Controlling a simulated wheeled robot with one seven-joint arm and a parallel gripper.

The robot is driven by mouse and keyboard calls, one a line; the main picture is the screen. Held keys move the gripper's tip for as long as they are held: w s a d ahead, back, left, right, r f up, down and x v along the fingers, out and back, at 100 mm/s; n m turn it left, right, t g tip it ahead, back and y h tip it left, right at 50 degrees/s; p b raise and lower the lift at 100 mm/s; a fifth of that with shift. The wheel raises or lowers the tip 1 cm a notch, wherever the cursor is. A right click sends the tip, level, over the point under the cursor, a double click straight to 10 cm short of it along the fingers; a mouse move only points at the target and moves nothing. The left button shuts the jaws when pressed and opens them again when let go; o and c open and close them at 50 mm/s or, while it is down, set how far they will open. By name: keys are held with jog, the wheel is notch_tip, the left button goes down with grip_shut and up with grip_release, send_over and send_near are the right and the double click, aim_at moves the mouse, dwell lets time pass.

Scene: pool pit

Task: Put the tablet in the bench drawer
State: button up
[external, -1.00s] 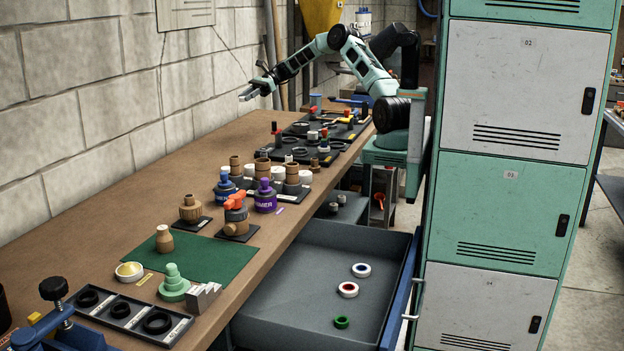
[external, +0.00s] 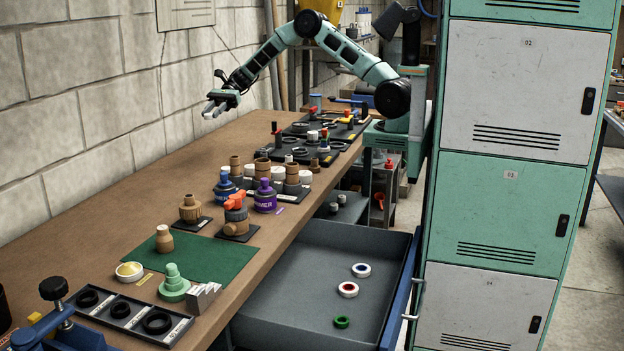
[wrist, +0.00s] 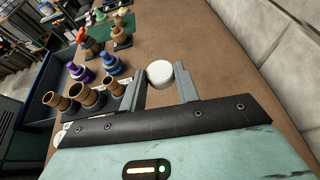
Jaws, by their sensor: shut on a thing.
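My gripper (external: 212,108) is up in the air over the far left part of the bench, near the wall. In the wrist view it is shut on a white round tablet (wrist: 160,73), which sits between the two fingertips. The tablet is too small to make out clearly in the external view. The bench drawer (external: 275,305) is pulled open at the bench's right side, well to the lower right of my gripper. It holds a blue-and-white ring, a red-and-white ring and a green ring, with bare floor around them.
Wooden cups (external: 262,167), a purple bottle (external: 265,198), a blue bottle (external: 224,186) and an orange-topped valve (external: 236,212) stand along the bench's drawer side. A green mat (external: 205,260) lies nearer. The wall-side bench strip is clear.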

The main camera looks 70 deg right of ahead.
jog(key=s+a+n+g+p, duration=0.15)
jog(key=s+a+p, duration=0.35)
jog(key=s+a, duration=1.05)
jog(key=s+a+n+g+p, duration=0.15)
jog(key=s+a+p, duration=0.35)
jog(key=s+a, duration=1.05)
jog(key=b, duration=0.7)
send_over(368, 312)
notch_tip(368, 312, down, 24)
jog(key=shift+r+g, duration=0.15)
jog(key=shift+g, duration=0.15)
notch_tip(368, 312, down, 6)
jog(key=b, duration=0.4)
jog(key=shift+s+r, duration=0.15)
jog(key=shift+r, duration=0.05)
jog(key=shift+f, duration=2.2)
jog(key=shift+f+b, duration=0.1)
jog(key=shift+b, duration=0.2)
